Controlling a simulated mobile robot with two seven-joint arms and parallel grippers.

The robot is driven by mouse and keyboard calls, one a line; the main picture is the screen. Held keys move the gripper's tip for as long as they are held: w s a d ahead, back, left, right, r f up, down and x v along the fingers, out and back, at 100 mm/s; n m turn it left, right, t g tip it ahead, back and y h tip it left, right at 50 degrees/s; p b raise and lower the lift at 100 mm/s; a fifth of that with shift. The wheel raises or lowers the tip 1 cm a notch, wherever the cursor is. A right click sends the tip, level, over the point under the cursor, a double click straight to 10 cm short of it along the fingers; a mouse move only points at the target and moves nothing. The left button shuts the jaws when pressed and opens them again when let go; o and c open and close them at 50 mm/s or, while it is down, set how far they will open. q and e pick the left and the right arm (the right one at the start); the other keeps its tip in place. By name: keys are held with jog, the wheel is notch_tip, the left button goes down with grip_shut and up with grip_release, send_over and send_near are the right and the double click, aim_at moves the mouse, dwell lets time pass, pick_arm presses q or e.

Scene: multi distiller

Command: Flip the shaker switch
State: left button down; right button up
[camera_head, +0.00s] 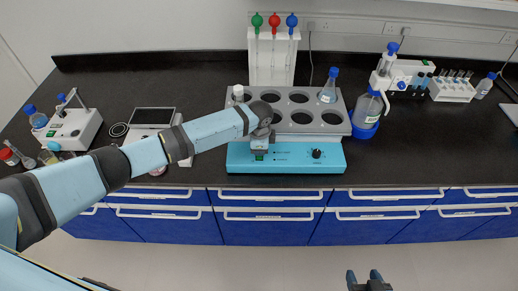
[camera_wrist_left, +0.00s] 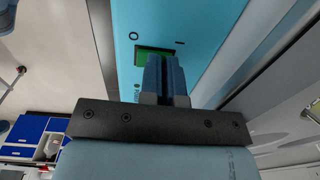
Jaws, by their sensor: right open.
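The shaker has a light-blue base (camera_head: 290,167) with a grey top plate (camera_head: 332,118) holding round wells. Its green switch (camera_head: 259,157) is on the left part of the base front, and a black knob (camera_head: 316,153) is to its right. My left gripper (camera_head: 259,150) is right at the switch. In the left wrist view, my left gripper's fingers (camera_wrist_left: 166,76) are together with nothing between them and cover part of the green switch (camera_wrist_left: 152,56). I cannot tell whether they touch it. My right gripper (camera_head: 366,277) is open and empty at the bottom, away from the bench.
A flask (camera_head: 328,86) with a blue cap stands in a back-right well. A blue-capped bottle (camera_head: 368,106) stands right of the shaker. A white rack (camera_head: 272,58) is behind. A device with a dark screen (camera_head: 152,116) lies left, behind my left arm.

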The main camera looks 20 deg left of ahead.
pick_arm(q)
jog(key=shift+w+a+f, duration=0.1)
jog(key=shift+a+f, duration=0.15)
jog(key=shift+f, duration=0.1)
jog(key=shift+s+d+p, duration=0.1)
jog(key=shift+s+p, duration=0.15)
jog(key=shift+p, duration=0.25)
jog(key=shift+s+d+f+p, duration=0.1)
jog(key=shift+s+p, duration=0.1)
jog(key=shift+p, duration=0.2)
jog(key=shift+s+d+f, duration=0.15)
jog(key=shift+s+f, duration=0.05)
jog(key=shift+f, duration=0.05)
jog(key=r+p, duration=0.3)
jog(key=shift+w+r, duration=0.25)
jog(key=shift+w, duration=0.15)
notch_tip(320, 180, up, 12)
jog(key=b, duration=0.2)
